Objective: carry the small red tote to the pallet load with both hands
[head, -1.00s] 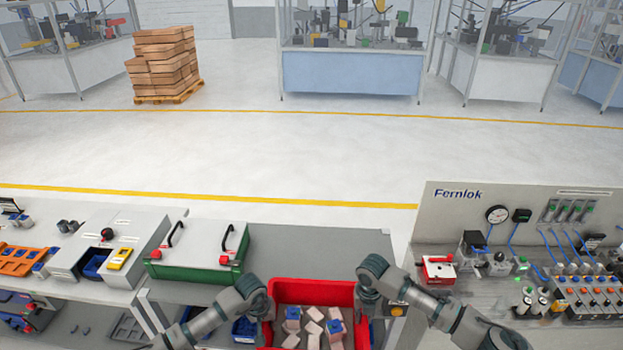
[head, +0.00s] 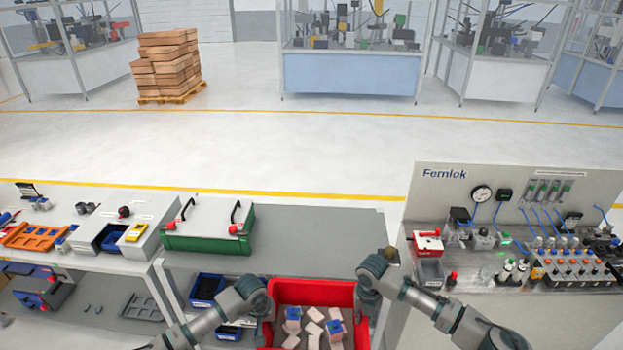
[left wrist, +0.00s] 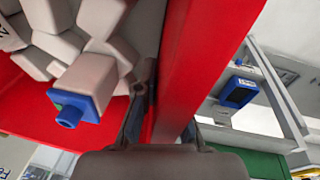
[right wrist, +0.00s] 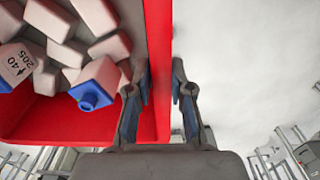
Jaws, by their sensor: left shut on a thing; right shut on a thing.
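The small red tote (head: 312,291) is at the bottom of the head view, holding several pale pinkish blocks (head: 314,328), some with blue caps. My left gripper (head: 268,308) is shut on its left wall, and the left wrist view shows that red wall (left wrist: 195,60) between the fingers. My right gripper (head: 362,305) is shut on the right wall, which also shows in the right wrist view (right wrist: 158,60). The pallet load (head: 165,62) is a stack of brown boxes on a wooden pallet, far off at the upper left. The tote's lower part is cut off.
A bench with a green-based case (head: 208,240) and grey top (head: 310,232) lies just ahead. A Fernlok panel bench (head: 520,225) is on the right. Open pale floor (head: 300,145) with yellow lines lies beyond. Machine cells (head: 350,72) line the back.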

